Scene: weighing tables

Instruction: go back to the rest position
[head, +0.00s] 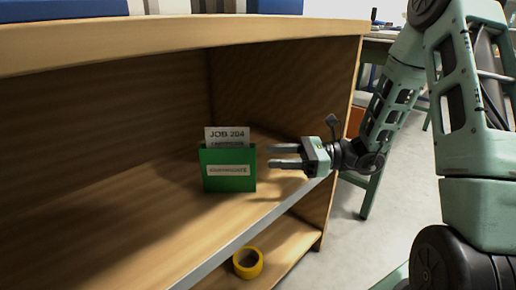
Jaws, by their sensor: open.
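My gripper (270,156) is open and empty. It points left, inside the shelf opening, just right of a green card holder (229,183). A small gap shows between the fingertips and the holder. The holder stands upright on the wooden shelf (137,210) and has a white label on its front. A pale card (227,135) printed "JOB 204" stands up out of the holder. My arm reaches in from the right side of the view.
A yellow tape roll (248,263) lies on the lower shelf. The shelf unit's right side panel (338,125) and top board (180,38) bound the space around my gripper. Blue objects (275,6) rest on top. Grey floor (400,205) is open at the right.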

